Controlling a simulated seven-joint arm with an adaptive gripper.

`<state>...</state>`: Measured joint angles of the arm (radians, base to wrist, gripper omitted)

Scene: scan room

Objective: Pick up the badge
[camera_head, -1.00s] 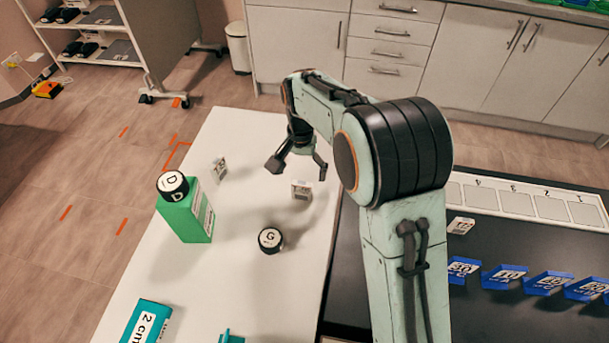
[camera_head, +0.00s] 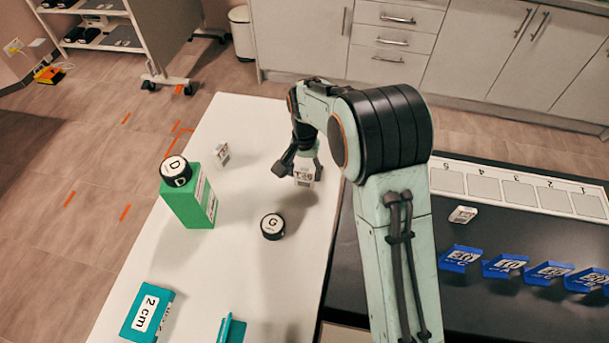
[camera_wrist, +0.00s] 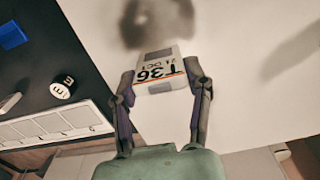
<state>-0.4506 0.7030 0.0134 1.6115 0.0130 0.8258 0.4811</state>
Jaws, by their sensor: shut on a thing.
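The badge (camera_head: 304,177) is a small white block with dark print, near the right edge of the white table. I cannot tell whether the badge still touches the table.
A similar small white block (camera_head: 221,154) stands to the left. A green box (camera_head: 190,205) bears a black disc marked D (camera_head: 175,171). A black disc marked G (camera_head: 272,227) and a teal "2 cm" box (camera_head: 147,313) are nearer. Blue trays (camera_head: 503,267) sit on the dark right-hand surface.

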